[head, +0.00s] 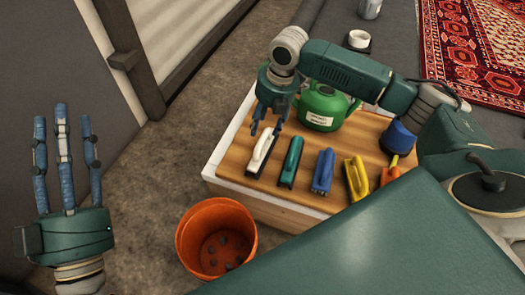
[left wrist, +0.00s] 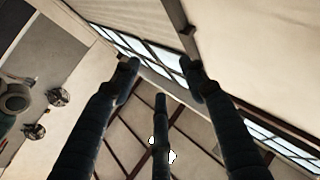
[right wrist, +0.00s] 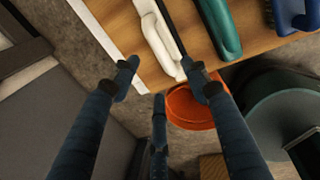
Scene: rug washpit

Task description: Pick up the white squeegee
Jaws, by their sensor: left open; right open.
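The white squeegee (head: 262,150) lies at the left end of a row of tools on the wooden table top (head: 235,165). The squeegee also shows at the top of the right wrist view (right wrist: 160,40), just beyond the fingertips. My right gripper (head: 268,122) is open and empty, with its fingers pointing down just above the far end of the squeegee. Whether a finger touches it, I cannot tell. My left gripper (head: 64,125) is open and empty, raised at the left with its fingers up, well away from the table.
A teal tool (head: 291,160), a blue brush (head: 323,170), a yellow tool (head: 356,177) and an orange tool (head: 389,175) lie to the right. A green can (head: 322,108) stands behind. An orange bucket (head: 216,240) stands on the floor in front of the table.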

